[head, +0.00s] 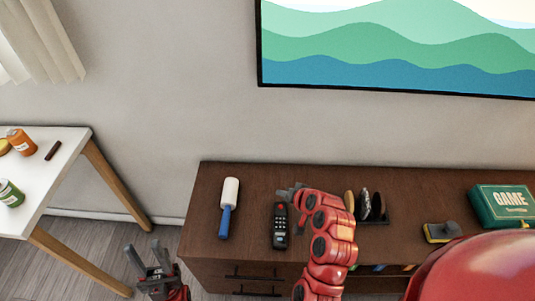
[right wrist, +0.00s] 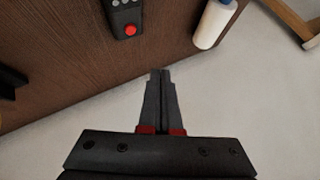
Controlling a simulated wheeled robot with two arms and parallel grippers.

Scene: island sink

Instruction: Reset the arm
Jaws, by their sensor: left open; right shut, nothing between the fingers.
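My right arm (head: 328,230) is red and reaches up over the brown cabinet (head: 210,255). Its gripper (head: 283,192) is above the cabinet top, close to the top end of a black remote in the picture. In the right wrist view the two dark fingers (right wrist: 160,75) are together with nothing between them. My left gripper (head: 148,258) is low at the left of the cabinet's front, its fingers apart and empty.
A white table (head: 62,140) with jars stands left. A picture (head: 400,50) hangs above.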

